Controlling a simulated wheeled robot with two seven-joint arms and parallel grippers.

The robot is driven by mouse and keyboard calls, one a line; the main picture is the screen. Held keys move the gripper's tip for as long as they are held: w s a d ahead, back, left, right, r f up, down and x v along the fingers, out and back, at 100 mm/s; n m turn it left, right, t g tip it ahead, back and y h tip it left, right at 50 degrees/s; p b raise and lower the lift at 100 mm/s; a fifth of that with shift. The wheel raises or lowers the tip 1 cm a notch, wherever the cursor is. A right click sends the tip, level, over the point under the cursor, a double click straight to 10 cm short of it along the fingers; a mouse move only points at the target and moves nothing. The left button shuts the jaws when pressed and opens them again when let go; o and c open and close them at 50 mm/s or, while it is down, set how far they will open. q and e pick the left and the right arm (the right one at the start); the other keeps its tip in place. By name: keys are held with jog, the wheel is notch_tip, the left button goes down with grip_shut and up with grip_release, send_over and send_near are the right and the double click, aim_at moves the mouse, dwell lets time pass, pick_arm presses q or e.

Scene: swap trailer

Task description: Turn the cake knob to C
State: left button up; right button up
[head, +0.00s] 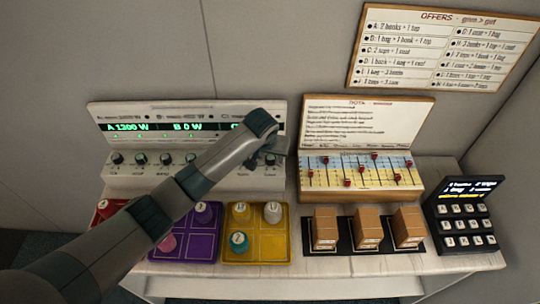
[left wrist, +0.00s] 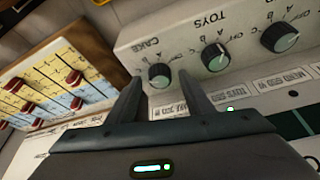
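The cake knob (left wrist: 159,75) is a dark round knob with a pale green face, under the label CAKE on the white control panel (left wrist: 215,22). In the left wrist view it lies between and just beyond my two fingertips; its exact setting is too small to read. My left gripper (head: 263,150) is open and empty, at the right end of the panel (head: 120,179) in the head view. There the gripper hides most of the cake knob. I cannot tell whether the fingers touch it. My right gripper is not in view.
The toys knob (left wrist: 215,56) and another knob (left wrist: 280,37) sit beside it. A slider board (head: 350,172) stands close to the right of the panel. Purple (head: 186,246) and yellow (head: 257,248) trays, brown boxes (head: 367,228) and a keypad (head: 464,210) occupy the table.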

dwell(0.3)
pick_arm(q)
jog(key=shift+b+v, duration=0.35)
jog(key=shift+v, duration=0.55)
jog(key=b+v, duration=0.3)
jog(key=v, duration=1.2)
jog(key=shift+r, duration=0.25)
jog(key=shift+s, duration=0.15)
